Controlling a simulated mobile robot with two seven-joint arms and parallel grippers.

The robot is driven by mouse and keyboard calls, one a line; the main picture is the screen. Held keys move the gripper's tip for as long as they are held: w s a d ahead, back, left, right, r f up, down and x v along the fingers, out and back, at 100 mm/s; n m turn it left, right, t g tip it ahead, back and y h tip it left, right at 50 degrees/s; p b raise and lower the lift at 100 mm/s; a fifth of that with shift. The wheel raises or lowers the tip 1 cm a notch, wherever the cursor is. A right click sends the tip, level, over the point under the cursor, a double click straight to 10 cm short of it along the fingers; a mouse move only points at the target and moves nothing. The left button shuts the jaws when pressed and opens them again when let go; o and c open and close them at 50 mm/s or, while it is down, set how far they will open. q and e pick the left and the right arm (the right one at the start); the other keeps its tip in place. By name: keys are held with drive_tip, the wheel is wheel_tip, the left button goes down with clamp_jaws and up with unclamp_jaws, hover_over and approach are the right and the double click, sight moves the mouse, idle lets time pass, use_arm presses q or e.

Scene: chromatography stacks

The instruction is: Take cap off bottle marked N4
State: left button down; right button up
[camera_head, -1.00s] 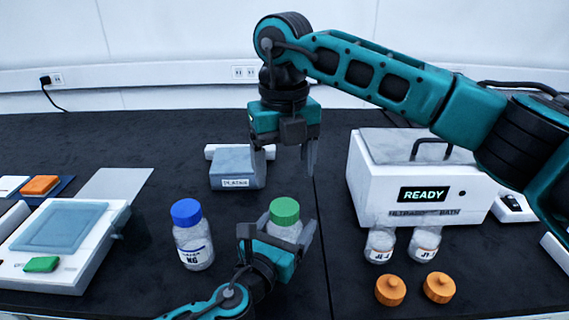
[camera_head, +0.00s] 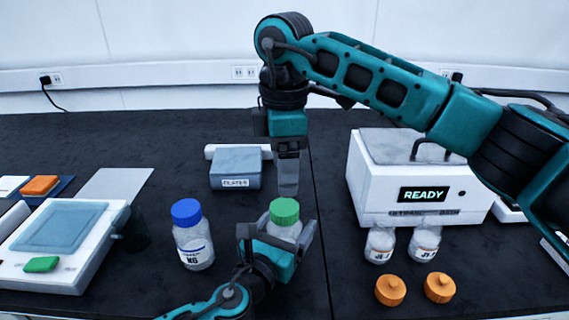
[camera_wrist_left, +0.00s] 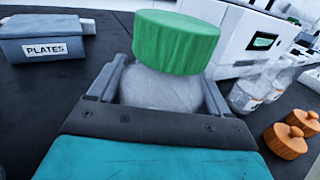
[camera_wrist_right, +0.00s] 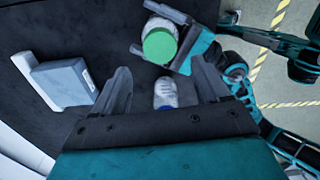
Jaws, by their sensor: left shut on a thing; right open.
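A clear bottle (camera_head: 284,232) with a green cap (camera_head: 286,211) stands upright on the dark bench. My left gripper (camera_head: 278,238) is shut around its body, below the cap. The cap is on the bottle, and the gripper hides its label. In the left wrist view the green cap (camera_wrist_left: 176,42) rises clear above the fingers. My right gripper (camera_head: 288,188) points down, open and empty, above and behind the green cap. In the right wrist view the green cap (camera_wrist_right: 159,46) lies beyond the open fingers. I cannot read N4 on any bottle.
A blue-capped bottle (camera_head: 193,240), seemingly marked N6, stands to the left. Two uncapped bottles (camera_head: 380,244) stand before the white ultrasonic bath (camera_head: 365,195), with two orange caps (camera_head: 390,290) nearby. A grey PLATES box (camera_head: 236,170) sits behind. A white device (camera_head: 85,270) stands at left.

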sight(285, 207)
drive_tip(key=shift+m, duration=0.6)
drive_tip(key=shift+f, duration=0.3)
wheel_tip(285, 207, down, 7)
drive_tip(key=shift+f, duration=0.2)
